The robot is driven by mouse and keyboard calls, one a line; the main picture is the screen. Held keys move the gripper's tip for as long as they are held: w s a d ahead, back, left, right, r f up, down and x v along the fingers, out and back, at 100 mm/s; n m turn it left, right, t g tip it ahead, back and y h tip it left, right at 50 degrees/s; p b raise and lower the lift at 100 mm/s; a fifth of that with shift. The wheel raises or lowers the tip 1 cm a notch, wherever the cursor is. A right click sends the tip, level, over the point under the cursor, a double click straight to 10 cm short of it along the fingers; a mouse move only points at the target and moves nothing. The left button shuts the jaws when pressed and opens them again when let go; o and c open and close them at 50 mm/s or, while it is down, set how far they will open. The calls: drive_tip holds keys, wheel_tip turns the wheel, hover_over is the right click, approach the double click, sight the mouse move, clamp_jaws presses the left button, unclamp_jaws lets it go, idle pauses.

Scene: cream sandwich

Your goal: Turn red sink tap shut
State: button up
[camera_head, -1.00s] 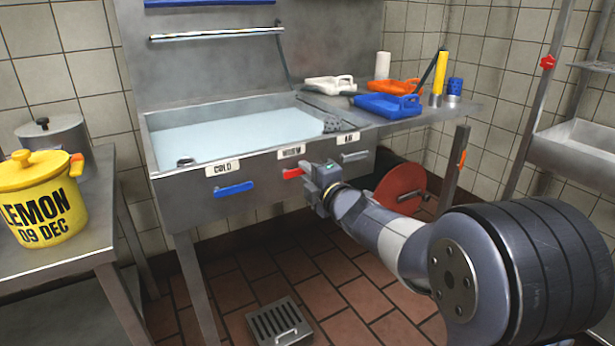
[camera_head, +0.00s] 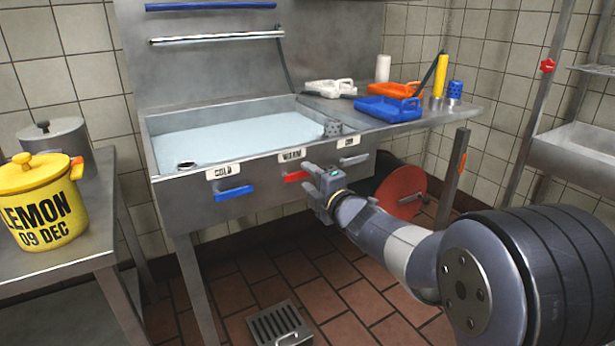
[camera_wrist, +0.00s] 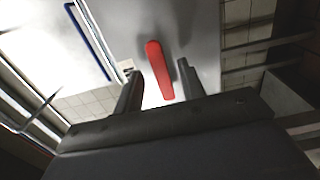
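The red tap handle (camera_head: 296,176) is a short lever on the front of the steel sink (camera_head: 260,186), under the label "WARM". It lies nearly level in the head view. My gripper (camera_head: 314,172) is in front of the sink, close to the right end of the red handle. In the wrist view the red handle (camera_wrist: 159,69) shows ahead, between the two fingers of my gripper (camera_wrist: 156,80). The fingers are apart, with a gap on both sides of the handle. I cannot tell how deep the handle sits between them.
A blue handle (camera_head: 234,193) is to the left under "COLD". The sink holds pale water (camera_head: 240,133). Blue (camera_head: 389,108) and orange (camera_head: 396,90) trays lie on the right drainboard. A yellow pot (camera_head: 40,204) stands on the left table. A floor drain (camera_head: 279,325) is below.

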drive_tip(key=p+v, duration=0.1)
drive_tip(key=v, duration=0.8)
drive_tip(key=shift+s, duration=0.15)
drive_tip(key=shift+d, duration=0.1)
drive_tip(key=b+x, duration=0.1)
drive_tip(key=x, duration=0.9)
drive_tip(key=shift+w+a, duration=0.2)
drive_tip(key=shift+w, duration=0.15)
